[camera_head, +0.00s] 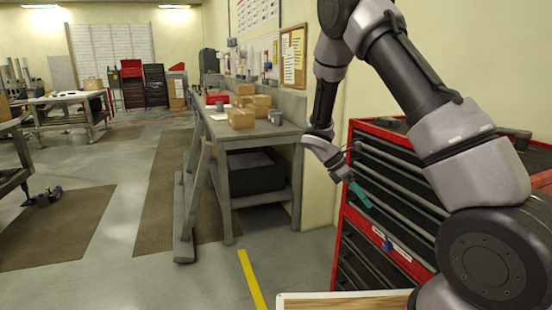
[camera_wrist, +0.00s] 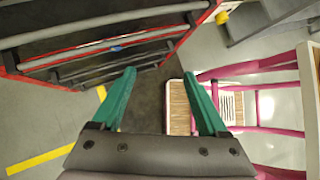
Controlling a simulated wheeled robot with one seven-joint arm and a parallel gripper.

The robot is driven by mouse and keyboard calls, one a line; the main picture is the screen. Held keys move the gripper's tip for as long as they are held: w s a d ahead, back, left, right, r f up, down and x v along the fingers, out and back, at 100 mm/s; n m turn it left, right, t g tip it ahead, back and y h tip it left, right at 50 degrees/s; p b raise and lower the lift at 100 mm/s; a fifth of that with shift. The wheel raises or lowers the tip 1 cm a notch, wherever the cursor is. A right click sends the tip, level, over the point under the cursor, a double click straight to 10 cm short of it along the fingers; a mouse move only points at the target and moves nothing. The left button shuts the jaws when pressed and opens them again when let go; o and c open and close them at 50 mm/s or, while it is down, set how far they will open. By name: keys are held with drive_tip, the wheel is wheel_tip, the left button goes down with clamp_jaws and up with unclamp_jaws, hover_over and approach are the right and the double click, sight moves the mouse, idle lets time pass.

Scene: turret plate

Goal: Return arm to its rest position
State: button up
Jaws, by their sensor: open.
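My arm reaches across the right half of the head view, bent, with its wrist hanging down in front of a red tool cabinet. My gripper (camera_head: 360,194) shows there as a small green finger beside the cabinet drawers. In the wrist view my gripper (camera_wrist: 157,90) has two green fingers spread apart with nothing between them. The floor and part of a wooden-slatted seat lie beyond the fingers. The red tool cabinet (camera_head: 386,238) also fills the upper left of the wrist view (camera_wrist: 95,45).
A workbench (camera_head: 283,130) with cardboard boxes (camera_head: 241,117) stands left of the cabinet. A pink-framed chair (camera_wrist: 250,68) with a slatted seat is right in the wrist view. A light-edged board (camera_head: 340,300) is at the bottom. Open floor with a yellow line (camera_head: 252,280) lies left.

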drive_tip(key=s+r+m+t+y, duration=0.3)
drive_tip(key=s+r+m, duration=0.3)
drive_tip(key=r, duration=0.4)
drive_tip(key=s+a+r+m+t+y, duration=0.1)
drive_tip(key=s+r+m+t+y, duration=0.2)
drive_tip(key=s+r+m, duration=0.4)
drive_tip(key=s+r+m+t+y, duration=0.3)
drive_tip(key=s+r+m, duration=0.4)
drive_tip(key=r, duration=0.7)
drive_tip(key=shift+a+r+m+t+y, duration=0.25)
drive_tip(key=shift+a+m+t+y, duration=0.15)
drive_tip(key=shift+m, duration=0.6)
drive_tip(key=shift+s+r, duration=0.1)
drive_tip(key=shift+s, duration=0.15)
